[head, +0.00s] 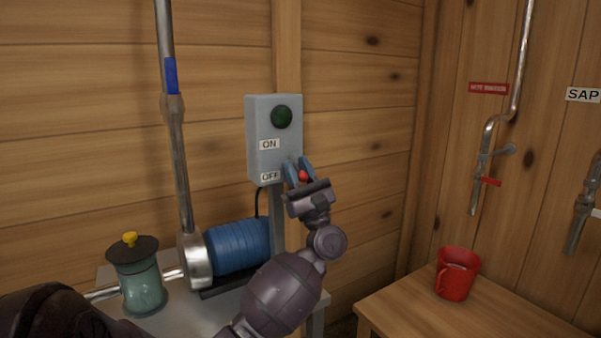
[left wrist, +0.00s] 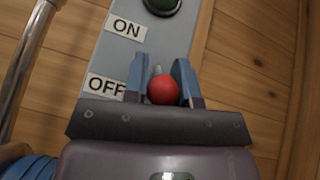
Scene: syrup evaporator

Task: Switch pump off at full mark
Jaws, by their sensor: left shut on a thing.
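The grey switch box (head: 262,128) is on a post by the plank wall, with a dark green lamp (head: 281,117) and ON and OFF labels. Its lever has a red ball knob (head: 303,175), level with the OFF label. My left gripper (head: 299,171) is at the box's lower right, shut on the lever. In the left wrist view the red knob (left wrist: 163,90) sits between the two blue fingers, beside the OFF label (left wrist: 106,87). The blue pump motor (head: 238,246) stands on a grey stand below. My right gripper is not in view.
A metal pipe with a blue band (head: 171,76) rises from the pump. A green pot with a yellow knob (head: 135,275) stands left. A red mug (head: 457,274) stands on a wooden table (head: 420,308) at right. Pipes with valves (head: 490,155) run along the right wall.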

